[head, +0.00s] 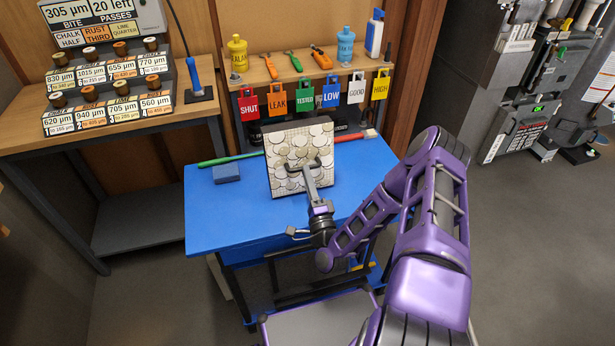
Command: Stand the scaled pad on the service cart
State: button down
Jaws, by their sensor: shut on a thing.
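The scaled pad (296,150) is a square panel with a mesh face and round whitish scale patches.
A shelf behind holds bottles, tools and coloured tags. A workbench (30,140) with labelled spools stands left. The cart's right top is clear.

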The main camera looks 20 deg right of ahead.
jog(key=shift+f, duration=0.1)
jog(key=c, duration=0.8)
grip_release()
jog(key=shift+o, duration=0.2)
jog(key=shift+f, duration=0.1)
jog(key=b+v, duration=0.1)
jog(key=v, duration=1.6)
jog(key=shift+s+b, duration=0.2)
jog(key=shift+b, duration=0.2)
jog(key=shift+w, duration=0.1)
